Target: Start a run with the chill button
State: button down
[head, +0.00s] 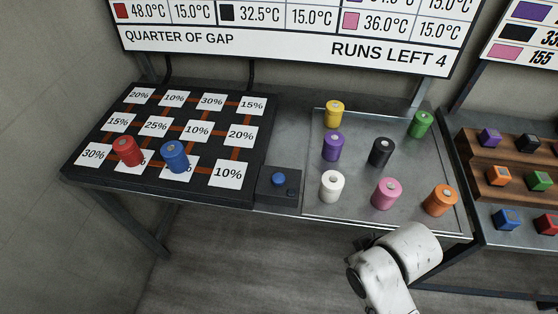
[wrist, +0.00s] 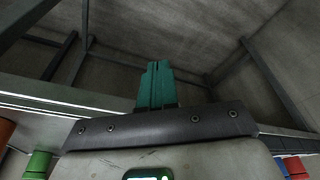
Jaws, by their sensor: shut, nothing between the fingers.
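The blue chill button (head: 279,179) sits on a small dark box (head: 265,196) at the table's front edge, between the percentage board and the tray. My gripper's teal fingers (wrist: 157,85) are pressed together and empty in the wrist view. In the head view only a white part of my arm shows, in front of the table's right end, to the right of the button and apart from it. The fingers are hidden there. The button does not show in the wrist view.
The percentage board (head: 256,158) carries a red canister (head: 127,151) and a blue canister (head: 175,157). The tray (head: 352,205) holds several coloured canisters. A stepped wooden rack (head: 480,170) with coloured cubes stands right. A wall sign (head: 300,45) reads "RUNS LEFT 4". Floor before the button is clear.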

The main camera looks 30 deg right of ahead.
jog(key=w+a+r+n+t+y+p, duration=0.1)
jog(key=w+r+p, duration=0.3)
jog(key=r, duration=0.2)
jog(key=w+a+r+n+t+p, duration=0.1)
jog(key=w+r+p, duration=0.25)
jog(key=r, duration=0.35)
jog(key=w+a+r+n+t+y, duration=0.1)
jog(key=w+a+r+n+y, duration=0.1)
jog(key=w+n, duration=0.5)
jog(key=w+a+r+n+t+y, duration=0.1)
jog(key=w+a+r+n+y, duration=0.1)
jog(key=w+n, duration=0.5)
notch_tip(320, 180, up, 2)
jog(key=shift+w+a+r+t+y, duration=0.25)
jog(key=shift+w+a, duration=0.2)
jog(key=shift+w, duration=0.75)
jog(key=shift+f, duration=0.15)
jog(key=b, duration=0.7)
send_over(282, 180)
notch_tip(282, 180, down, 8)
jog(key=shift+r, duration=0.1)
jog(key=shift+f, duration=0.45)
jog(key=shift+f, duration=0.1)
jog(key=shift+f+b, duration=0.3)
jog(key=shift+b, duration=0.05)
